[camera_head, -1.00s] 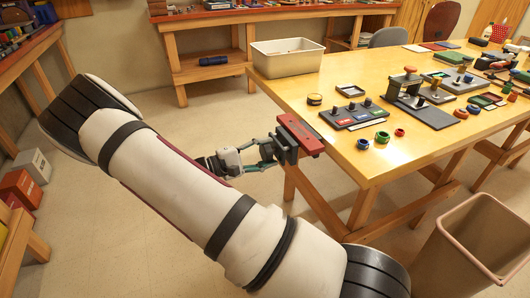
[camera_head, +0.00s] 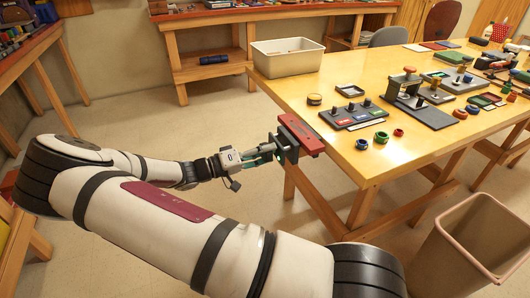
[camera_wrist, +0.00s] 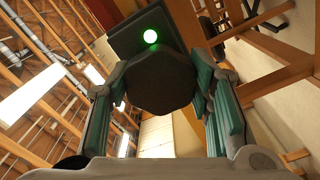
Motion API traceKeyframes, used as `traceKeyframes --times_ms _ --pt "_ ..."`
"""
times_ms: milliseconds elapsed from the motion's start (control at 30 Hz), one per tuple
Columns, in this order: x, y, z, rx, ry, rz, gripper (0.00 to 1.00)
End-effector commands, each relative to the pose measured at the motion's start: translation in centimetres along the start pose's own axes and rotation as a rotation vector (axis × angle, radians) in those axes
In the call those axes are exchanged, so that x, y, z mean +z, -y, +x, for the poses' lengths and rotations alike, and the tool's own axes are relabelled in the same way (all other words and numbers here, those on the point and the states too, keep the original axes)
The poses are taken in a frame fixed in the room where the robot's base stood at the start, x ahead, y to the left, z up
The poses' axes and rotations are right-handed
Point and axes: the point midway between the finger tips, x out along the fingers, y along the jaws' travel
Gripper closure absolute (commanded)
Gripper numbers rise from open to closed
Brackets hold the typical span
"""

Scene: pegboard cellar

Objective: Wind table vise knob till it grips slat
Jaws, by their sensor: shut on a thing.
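The table vise (camera_head: 302,135) has a red top and a dark body and sits at the left edge of the wooden table. Its dark, many-sided knob (camera_wrist: 160,85) fills the middle of the wrist view. My gripper (camera_head: 268,152) reaches the vise from the left, and its teal fingers are shut on the knob from both sides. A green light (camera_wrist: 151,36) glows on the dark vise face (camera_wrist: 140,25) just above the knob. I cannot make out the slat for certain in either view.
The yellow wooden table (camera_head: 330,170) carries a pale bin (camera_head: 287,60), a block with several dark knobs (camera_head: 352,115) and several coloured rings. A tan waste bin (camera_head: 468,245) stands on the floor at the lower right. The floor left of the table is open.

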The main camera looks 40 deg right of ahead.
Motion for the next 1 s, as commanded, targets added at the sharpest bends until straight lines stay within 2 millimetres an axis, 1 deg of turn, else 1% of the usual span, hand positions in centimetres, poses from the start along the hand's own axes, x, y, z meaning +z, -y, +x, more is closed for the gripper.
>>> traceKeyframes --times_ms 200,400,967,1000 --pt "-0.05 0.09 -0.06 -0.002 -0.003 0.124 0.81" --pt "-0.04 0.07 -0.05 -0.002 -0.001 0.192 0.81" --pt "-0.02 0.10 -0.06 -0.002 0.000 0.218 0.81" --pt "-0.02 0.10 -0.06 -0.002 0.000 0.218 0.47"
